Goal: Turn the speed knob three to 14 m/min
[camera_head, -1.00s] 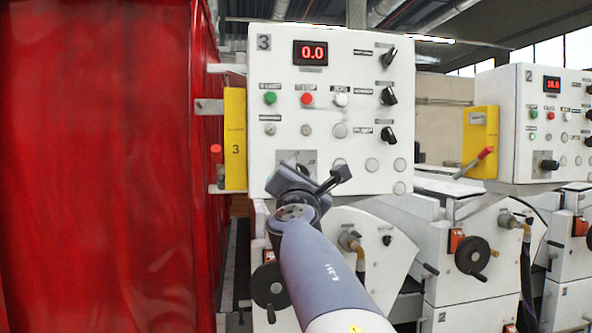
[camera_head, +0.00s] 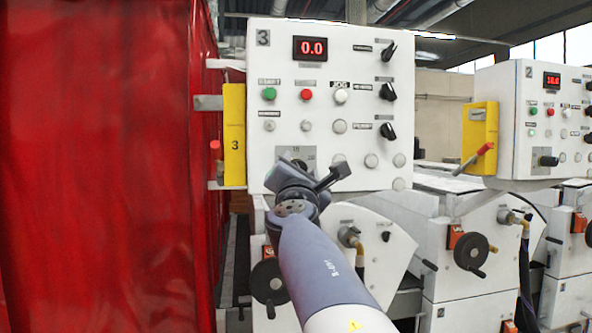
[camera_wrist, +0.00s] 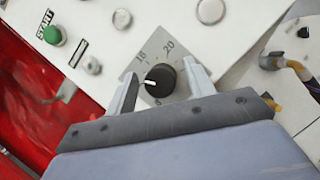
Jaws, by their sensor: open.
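The number 3 control panel (camera_head: 350,85) is white, and its red display (camera_head: 311,48) reads 0.0. Speed knob three (camera_wrist: 160,80) is black and round with a white pointer mark on its left side. It sits on a grey scale plate (camera_wrist: 138,66) on which 15 and 20 can be read. In the head view the plate (camera_head: 308,153) shows above my gripper, which mostly hides the knob. My gripper (camera_wrist: 160,69) is open, with one finger on each side of the knob. Gaps show beside the knob; I see no clear contact.
Green (camera_head: 269,94), red (camera_head: 305,94) and white (camera_head: 340,96) buttons and several black selector knobs (camera_head: 388,92) are on the same panel. A yellow box (camera_head: 234,135) is at its left, beside a red curtain (camera_head: 100,160). Panel 2 (camera_head: 540,120) stands to the right.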

